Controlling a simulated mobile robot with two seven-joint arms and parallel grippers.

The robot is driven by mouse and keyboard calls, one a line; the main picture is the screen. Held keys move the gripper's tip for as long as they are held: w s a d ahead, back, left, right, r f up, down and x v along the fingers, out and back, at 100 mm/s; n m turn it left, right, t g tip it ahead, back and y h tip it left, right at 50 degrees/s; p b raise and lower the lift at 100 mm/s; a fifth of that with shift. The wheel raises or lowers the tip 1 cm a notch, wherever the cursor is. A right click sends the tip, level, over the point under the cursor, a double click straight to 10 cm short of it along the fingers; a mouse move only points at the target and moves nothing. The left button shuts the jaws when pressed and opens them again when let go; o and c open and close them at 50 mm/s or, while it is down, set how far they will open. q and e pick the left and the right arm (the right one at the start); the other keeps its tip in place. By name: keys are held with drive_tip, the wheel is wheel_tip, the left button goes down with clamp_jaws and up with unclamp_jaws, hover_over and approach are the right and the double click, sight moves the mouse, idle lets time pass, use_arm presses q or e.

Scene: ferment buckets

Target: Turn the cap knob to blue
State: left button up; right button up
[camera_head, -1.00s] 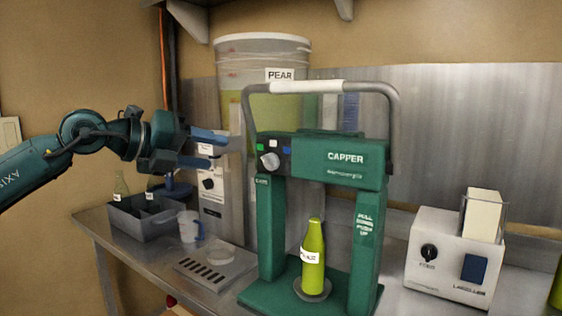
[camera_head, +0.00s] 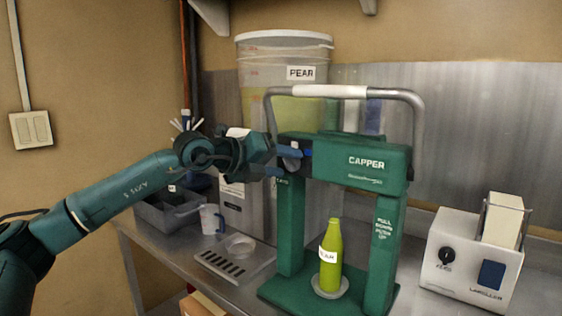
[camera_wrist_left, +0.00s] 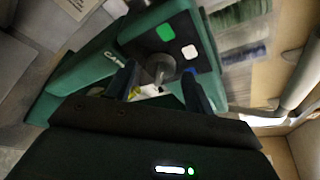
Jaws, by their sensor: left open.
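The green capper (camera_head: 366,165) stands on the bench, with a green bottle (camera_head: 331,255) upright on its base. In the left wrist view, the grey cap knob (camera_wrist_left: 160,68) sits on a dark panel with a green patch (camera_wrist_left: 165,32) and a white patch (camera_wrist_left: 190,52). In the head view, a blue patch (camera_head: 308,153) shows at the panel's right. My left gripper (camera_head: 280,162) is open in front of the panel. Its fingers (camera_wrist_left: 157,85) lie either side of the knob in the wrist view; I cannot tell whether they touch it. The knob's pointing direction is unclear. My right gripper is out of view.
A pear bucket (camera_head: 290,50) stands behind the capper. A white labeller (camera_head: 470,262) is to the right. A grey crate (camera_head: 165,215), a cup (camera_head: 211,218) and a drip tray (camera_head: 222,265) are to the left. The capper's handle (camera_head: 330,91) arches above.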

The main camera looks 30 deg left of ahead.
use_arm(q)
drive_tip(key=shift+c, duration=0.4)
drive_tip(key=c, duration=0.9)
